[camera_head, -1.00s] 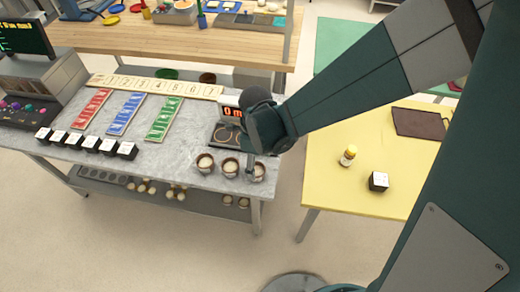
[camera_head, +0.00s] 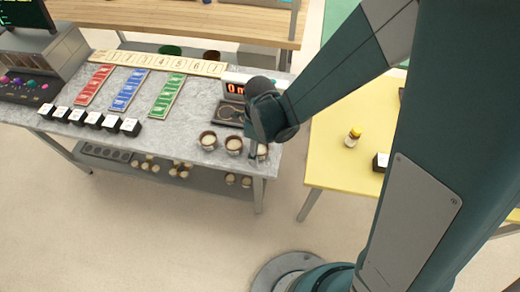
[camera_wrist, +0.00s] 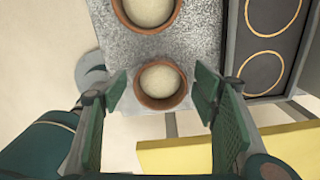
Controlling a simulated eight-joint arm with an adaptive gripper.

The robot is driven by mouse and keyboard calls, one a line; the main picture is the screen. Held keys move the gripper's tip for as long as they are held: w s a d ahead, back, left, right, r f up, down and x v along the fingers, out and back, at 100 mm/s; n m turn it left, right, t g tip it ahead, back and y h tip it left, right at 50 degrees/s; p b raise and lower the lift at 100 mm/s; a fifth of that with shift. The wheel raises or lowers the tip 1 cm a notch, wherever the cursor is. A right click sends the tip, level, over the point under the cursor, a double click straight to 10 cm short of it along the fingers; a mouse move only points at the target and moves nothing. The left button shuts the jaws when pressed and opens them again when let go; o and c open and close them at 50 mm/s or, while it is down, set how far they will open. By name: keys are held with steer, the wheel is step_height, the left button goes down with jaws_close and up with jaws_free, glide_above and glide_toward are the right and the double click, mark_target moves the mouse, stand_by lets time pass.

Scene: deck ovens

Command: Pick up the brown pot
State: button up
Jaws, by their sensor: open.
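Three brown pots with pale contents stand in a row at the front right corner of the grey counter (camera_head: 185,135): the left pot (camera_head: 208,141), the middle pot (camera_head: 234,145) and the right pot (camera_head: 262,152), partly hidden by my arm. In the wrist view the right pot (camera_wrist: 162,101) sits between the two green fingers of my open gripper (camera_wrist: 162,88), with a gap on each side. Another pot (camera_wrist: 146,27) stands just beyond it. In the head view my wrist hides most of the gripper.
Black boxes (camera_head: 95,119) line the counter's left front.

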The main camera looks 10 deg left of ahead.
mark_target(260, 147)
steer(key=shift+c, duration=0.4)
steer(key=c, duration=1)
steer(key=shift+r, duration=0.15)
steer(key=shift+r+p, duration=0.7)
steer(key=shift+r, duration=4.15)
